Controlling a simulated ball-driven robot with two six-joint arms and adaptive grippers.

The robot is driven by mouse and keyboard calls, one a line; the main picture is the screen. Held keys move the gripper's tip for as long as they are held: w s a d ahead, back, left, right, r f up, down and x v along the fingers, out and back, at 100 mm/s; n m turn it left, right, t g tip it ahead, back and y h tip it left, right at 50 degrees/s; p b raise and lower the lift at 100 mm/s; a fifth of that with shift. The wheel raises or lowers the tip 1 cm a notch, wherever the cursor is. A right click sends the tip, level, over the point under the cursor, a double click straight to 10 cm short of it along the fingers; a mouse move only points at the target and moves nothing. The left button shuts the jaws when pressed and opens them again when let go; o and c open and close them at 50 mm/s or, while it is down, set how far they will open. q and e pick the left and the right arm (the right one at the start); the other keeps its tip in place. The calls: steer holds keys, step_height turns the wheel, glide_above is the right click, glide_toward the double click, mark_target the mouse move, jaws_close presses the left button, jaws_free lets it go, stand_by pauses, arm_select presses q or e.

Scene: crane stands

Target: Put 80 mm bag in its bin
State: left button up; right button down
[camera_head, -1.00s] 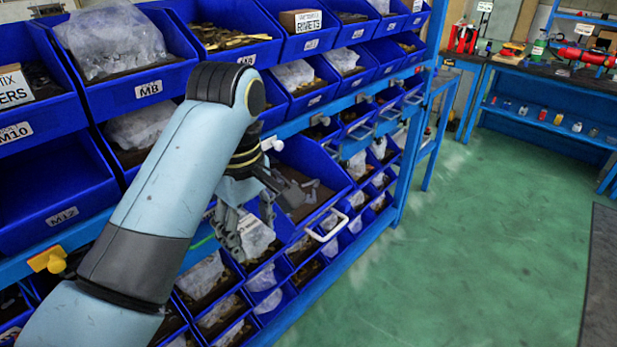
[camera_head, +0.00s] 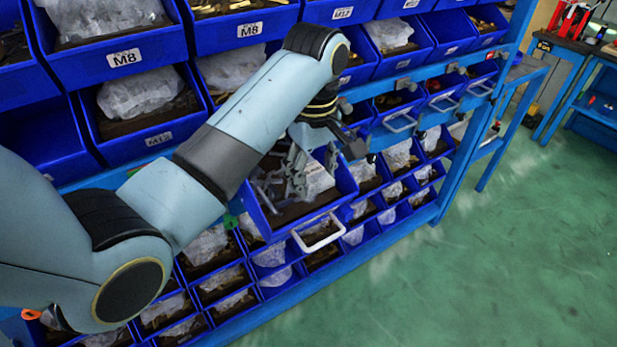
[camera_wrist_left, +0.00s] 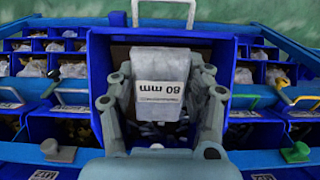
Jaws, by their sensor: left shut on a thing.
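The 80 mm bag (camera_wrist_left: 159,64) is a pale, clear bag with a white label that reads upside down in the left wrist view. My left gripper (camera_wrist_left: 163,98) is shut on it, with a finger on each side. In the head view the bag (camera_head: 319,180) shows partly behind the left gripper (camera_head: 297,182). Both are over the mouth of a pulled-out blue bin with a white handle (camera_head: 318,233). The bin's side wall (camera_wrist_left: 98,60) shows in the wrist view. I cannot tell whether the bag touches the bin. My right gripper is out of view.
Smaller bins (camera_head: 222,284) lie below. A blue rack rail (camera_head: 425,72) runs behind the arm. The green floor (camera_head: 500,260) at right is clear.

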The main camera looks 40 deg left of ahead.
mark_target(308, 166)
arm_select(q)
steer(key=w+a+f, duration=0.1)
steer(key=w+a, duration=0.1)
steer(key=w+a+f, duration=0.2)
steer(key=shift+w+f, duration=0.1)
steer(key=shift+f, duration=0.05)
steer(key=shift+w+a+f, duration=0.25)
steer(key=shift+f, duration=0.15)
step_height(308, 166, down, 3)
steer(key=shift+f, duration=0.45)
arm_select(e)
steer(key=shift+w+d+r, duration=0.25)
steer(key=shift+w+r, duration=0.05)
arm_select(q)
steer(key=o, duration=1.3)
steer(key=shift+f, duration=0.1)
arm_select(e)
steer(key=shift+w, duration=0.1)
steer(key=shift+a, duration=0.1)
